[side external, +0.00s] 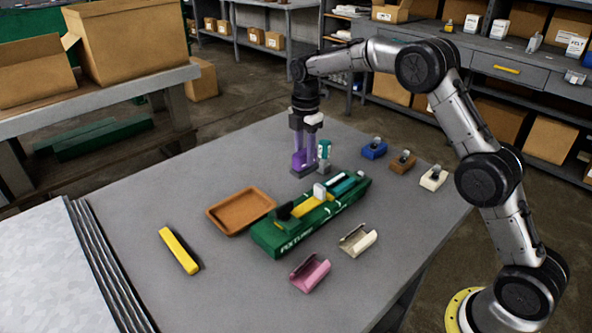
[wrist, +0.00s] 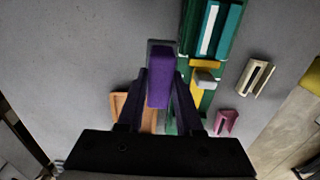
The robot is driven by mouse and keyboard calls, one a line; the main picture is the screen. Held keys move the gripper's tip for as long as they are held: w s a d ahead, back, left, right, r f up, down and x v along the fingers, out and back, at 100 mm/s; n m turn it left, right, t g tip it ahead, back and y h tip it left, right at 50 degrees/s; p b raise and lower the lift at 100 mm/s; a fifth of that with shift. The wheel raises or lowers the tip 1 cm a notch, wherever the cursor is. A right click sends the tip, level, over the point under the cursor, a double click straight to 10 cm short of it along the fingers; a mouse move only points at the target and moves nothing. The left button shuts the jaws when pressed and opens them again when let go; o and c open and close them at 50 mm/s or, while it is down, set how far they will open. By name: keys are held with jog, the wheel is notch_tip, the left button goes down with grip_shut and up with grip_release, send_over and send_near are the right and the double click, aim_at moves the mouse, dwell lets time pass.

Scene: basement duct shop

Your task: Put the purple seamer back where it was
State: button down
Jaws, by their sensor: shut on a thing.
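The purple seamer (side external: 299,159) is between the fingers of my gripper (side external: 304,150), beyond the green fixture. In the wrist view it shows as a purple bar (wrist: 160,80) with a grey end, and my gripper (wrist: 158,90) is shut on it. A dark grey piece shows at its lower end in the side view; I cannot tell whether it touches the table. The green fixture (side external: 268,242) lies in the middle of the table, bearing a black brush-like piece, a yellow piece, a white piece and a teal piece.
A teal-and-white upright item (side external: 324,151) stands close right of my gripper. Blue (side external: 374,148), brown (side external: 403,160) and cream (side external: 433,178) tools sit further right. An orange tray (side external: 216,221), yellow bar (side external: 179,250), pink channel (side external: 310,272) and cream channel (side external: 357,240) surround the fixture.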

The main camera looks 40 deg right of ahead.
jog(key=w+f, duration=0.3)
jog(key=f, duration=0.1)
jog(key=shift+w+d, duration=0.1)
jog(key=shift+w, duration=0.05)
jog(key=shift+w+f, duration=0.15)
jog(key=shift+f, duration=1.55)
jog(key=shift+f, duration=0.1)
jog(key=c, duration=0.6)
grip_release()
jog(key=shift+o, duration=0.2)
